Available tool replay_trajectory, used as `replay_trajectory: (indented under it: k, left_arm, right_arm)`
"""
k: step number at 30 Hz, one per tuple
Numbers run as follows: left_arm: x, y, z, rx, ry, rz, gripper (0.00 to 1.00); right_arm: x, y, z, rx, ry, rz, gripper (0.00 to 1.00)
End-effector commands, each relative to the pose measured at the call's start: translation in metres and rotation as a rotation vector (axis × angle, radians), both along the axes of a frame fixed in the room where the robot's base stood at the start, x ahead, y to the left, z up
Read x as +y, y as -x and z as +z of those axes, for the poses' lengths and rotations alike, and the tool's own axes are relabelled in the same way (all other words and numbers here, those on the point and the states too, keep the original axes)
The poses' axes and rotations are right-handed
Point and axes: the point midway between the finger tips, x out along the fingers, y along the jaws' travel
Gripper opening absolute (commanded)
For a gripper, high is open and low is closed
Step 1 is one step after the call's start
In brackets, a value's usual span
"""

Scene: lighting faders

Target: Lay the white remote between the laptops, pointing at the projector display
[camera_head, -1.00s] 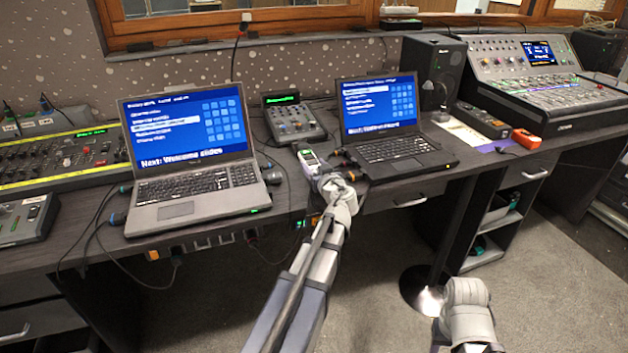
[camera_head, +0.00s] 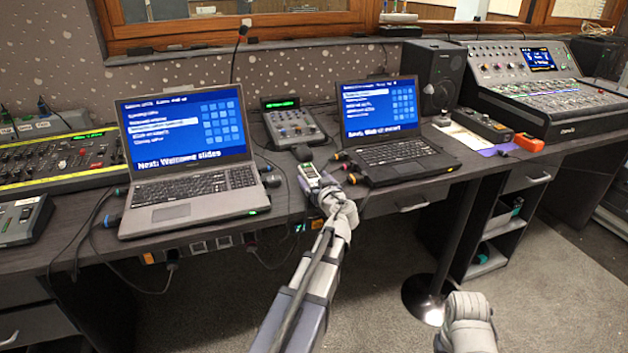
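I cannot tell whether the remote touches the desk. My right gripper is out of view; only part of that arm shows at the lower right.
A small control box (camera_head: 292,122) stands behind the remote. Cables and a dark rounded thing (camera_head: 302,153) lie close to it. A speaker (camera_head: 433,75) and a mixing console (camera_head: 525,85) are at the right. A lighting desk (camera_head: 60,160) is at the far left.

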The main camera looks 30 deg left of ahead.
Motion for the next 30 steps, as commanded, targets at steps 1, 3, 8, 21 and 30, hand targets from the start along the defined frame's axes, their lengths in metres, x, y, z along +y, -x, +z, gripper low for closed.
replay_trajectory:
  k: [1,3,8,21,30]
  left_arm:
    - [0.0,0.0,0.0,0.0,0.0,0.0,0.87]
    - [0.0,0.0,0.0,0.0,0.0,0.0,0.87]
    - [0.0,0.0,0.001,0.0,0.0,0.0,0.87]
    - [-0.054,0.048,0.015,0.0,0.0,-0.003,0.87]
    - [-0.085,0.073,0.02,0.001,-0.001,-0.001,0.87]
  right_arm:
    - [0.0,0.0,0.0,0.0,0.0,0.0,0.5]
    - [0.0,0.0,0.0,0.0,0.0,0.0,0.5]
    - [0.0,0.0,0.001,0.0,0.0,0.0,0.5]
    - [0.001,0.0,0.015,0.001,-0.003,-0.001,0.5]
    - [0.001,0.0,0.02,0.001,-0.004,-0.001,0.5]
